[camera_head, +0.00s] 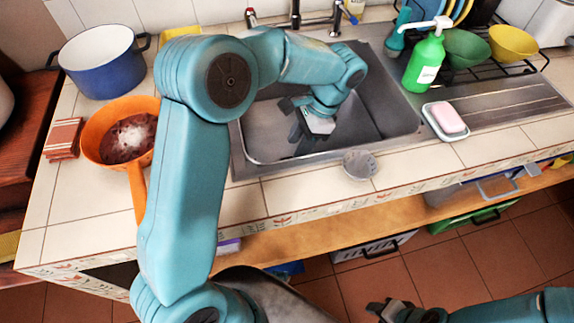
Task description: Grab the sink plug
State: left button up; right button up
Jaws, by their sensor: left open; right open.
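A round, grey, perforated disc that looks like the sink plug (360,164) lies at the front rim of the metal sink (390,100). My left gripper (292,120) is open and hangs over the sink basin, up and left of the disc and apart from it. I see nothing between its fingers, though its wrist partly covers them. My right gripper (384,307) is open, low at the bottom of the view, in front of the counter and far from the disc. The drain is not visible behind my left arm.
A pink soap on a white dish (459,134) and a green pump bottle (425,62) stand right of the basin. An orange pan (91,140) and a blue pot (103,70) stand on the left. A faucet (296,15) is behind. The front counter tiles are mostly clear.

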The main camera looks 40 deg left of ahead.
aim_at(289, 157)
pick_arm(q)
jog(key=x, duration=0.6)
jog(key=shift+a+f+b, duration=0.1)
jog(key=shift+a+b, duration=0.1)
jog(key=shift+b, duration=0.2)
grip_shut()
